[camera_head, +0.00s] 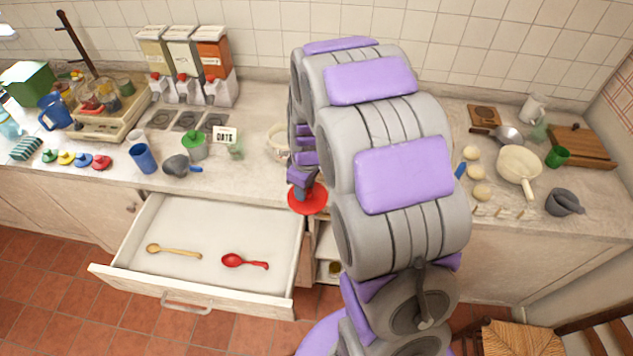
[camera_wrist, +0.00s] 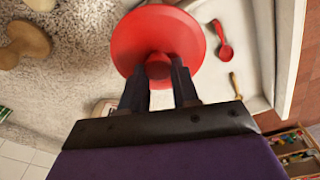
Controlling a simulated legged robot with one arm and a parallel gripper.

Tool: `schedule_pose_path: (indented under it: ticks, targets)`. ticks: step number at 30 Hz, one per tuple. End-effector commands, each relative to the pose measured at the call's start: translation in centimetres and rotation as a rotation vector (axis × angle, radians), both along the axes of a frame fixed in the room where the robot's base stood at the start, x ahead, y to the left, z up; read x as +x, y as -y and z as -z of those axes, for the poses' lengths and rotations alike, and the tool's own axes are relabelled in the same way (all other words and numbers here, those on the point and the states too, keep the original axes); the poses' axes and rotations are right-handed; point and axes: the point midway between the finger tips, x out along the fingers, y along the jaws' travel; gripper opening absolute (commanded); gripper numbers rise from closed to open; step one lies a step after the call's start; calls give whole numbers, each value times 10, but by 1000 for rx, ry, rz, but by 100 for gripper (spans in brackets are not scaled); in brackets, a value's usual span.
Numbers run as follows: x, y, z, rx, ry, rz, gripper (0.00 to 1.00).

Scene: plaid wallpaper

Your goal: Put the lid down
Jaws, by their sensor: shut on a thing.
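A round red lid (camera_head: 307,203) with a red knob hangs from my gripper (camera_head: 303,180) at the counter's front edge, near the open drawer's right rear corner. In the wrist view the lid (camera_wrist: 140,40) is below the fingers, and my gripper (camera_wrist: 158,75) is shut on its knob. The lid appears to be in the air, but its height over the counter is hard to tell. The counter (camera_head: 255,175) shows clear stone to the left of the lid. A pale pot (camera_head: 278,142) behind my arm is partly hidden.
The open drawer (camera_head: 205,215) holds a wooden spoon (camera_head: 172,251) and a red spoon (camera_head: 243,261). A green-lidded pot (camera_head: 193,147), a grey cup (camera_head: 180,165) and a blue cup (camera_head: 144,158) stand left. My arm hides the counter's middle. A pale pan (camera_head: 517,163) lies right.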

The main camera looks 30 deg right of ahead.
Motion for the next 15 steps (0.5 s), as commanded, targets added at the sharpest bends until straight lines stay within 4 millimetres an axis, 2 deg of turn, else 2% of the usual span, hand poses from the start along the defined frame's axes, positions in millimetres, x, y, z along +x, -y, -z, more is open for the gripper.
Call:
schedule_pose_path:
  ticks: [3, 9, 12, 15]
  targets:
    - [-21, 12, 14, 8, -7, -161, 1]
    - [-39, 20, 23, 15, -1, -344, 1]
    - [-40, 22, 25, 16, 0, -379, 1]
    - [-30, 28, 28, 16, 0, -389, 1]
